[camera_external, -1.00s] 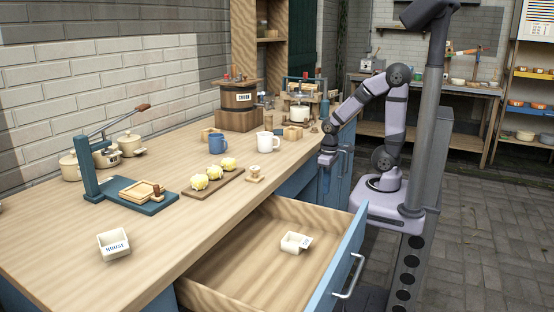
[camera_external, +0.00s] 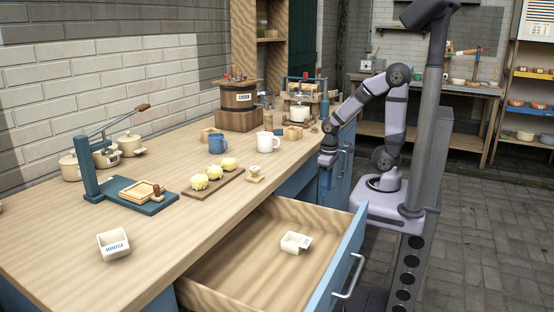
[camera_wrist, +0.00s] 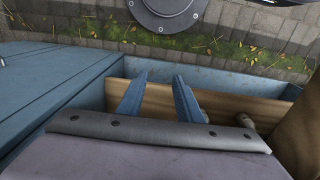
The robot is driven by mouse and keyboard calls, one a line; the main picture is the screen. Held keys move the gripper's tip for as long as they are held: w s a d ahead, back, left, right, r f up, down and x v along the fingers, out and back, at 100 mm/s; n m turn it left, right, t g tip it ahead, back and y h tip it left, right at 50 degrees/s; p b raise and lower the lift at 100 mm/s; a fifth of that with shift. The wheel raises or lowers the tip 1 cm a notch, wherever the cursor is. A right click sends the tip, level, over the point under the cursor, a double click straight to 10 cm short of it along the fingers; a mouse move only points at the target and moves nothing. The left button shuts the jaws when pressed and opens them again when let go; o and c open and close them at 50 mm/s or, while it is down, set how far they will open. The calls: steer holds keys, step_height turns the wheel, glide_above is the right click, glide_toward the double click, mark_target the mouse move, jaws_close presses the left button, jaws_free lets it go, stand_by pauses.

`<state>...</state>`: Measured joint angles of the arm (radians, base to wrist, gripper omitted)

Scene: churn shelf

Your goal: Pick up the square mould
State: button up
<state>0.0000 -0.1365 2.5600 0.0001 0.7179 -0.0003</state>
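My gripper (camera_external: 326,182) hangs low at the right side of the bench, beside the open drawer and off the worktop. In the wrist view its two blue fingers (camera_wrist: 160,80) are apart with nothing between them. Small wooden pieces on the worktop may be moulds: a squarish block (camera_external: 292,132) right of the white mug, another (camera_external: 207,134) behind the blue mug, and a round-topped one (camera_external: 255,173) near the front edge. I cannot tell for sure which is the square mould. A wooden square frame (camera_external: 138,192) lies on the blue press. My gripper is apart from all these.
The open drawer (camera_external: 230,284) holds a white dish (camera_external: 296,242). A white labelled dish (camera_external: 114,243) stands at the worktop's front left. A board (camera_external: 230,183) with yellow lumps, a blue mug (camera_external: 217,143) and a white mug (camera_external: 265,141) stand mid-bench. The front worktop is mostly clear.

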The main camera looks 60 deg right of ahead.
mark_target(292, 128)
steer(key=o, duration=0.9)
steer(key=shift+r, duration=0.1)
